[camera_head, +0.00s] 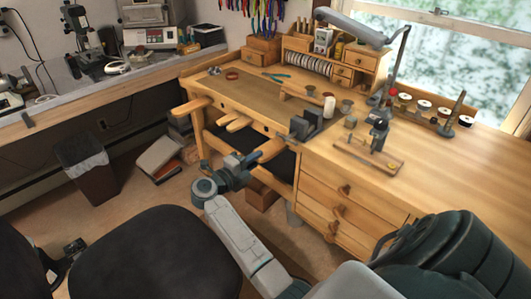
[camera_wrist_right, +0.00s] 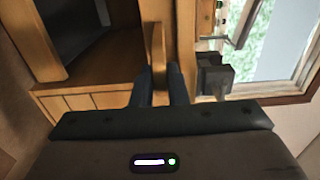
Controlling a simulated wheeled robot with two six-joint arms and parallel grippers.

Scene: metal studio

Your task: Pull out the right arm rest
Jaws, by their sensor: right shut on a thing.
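The wooden workbench (camera_head: 290,140) has a light wooden right arm rest (camera_head: 270,149) sticking out from its front edge. My right gripper (camera_head: 252,158) is at the front end of this arm rest. In the right wrist view, the dark fingers of the gripper (camera_wrist_right: 160,82) are shut on the arm rest (camera_wrist_right: 158,48), one on each side of it. The left arm rest (camera_head: 191,106) also sticks out from the bench front. My left gripper is not in view.
A wooden bench pin (camera_head: 239,122) juts out between the arm rests. Wooden drawers (camera_head: 345,205) are to the right of the right arm rest. A black chair (camera_head: 155,255) stands in front, left of my right arm. A bin (camera_head: 86,170) is further left.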

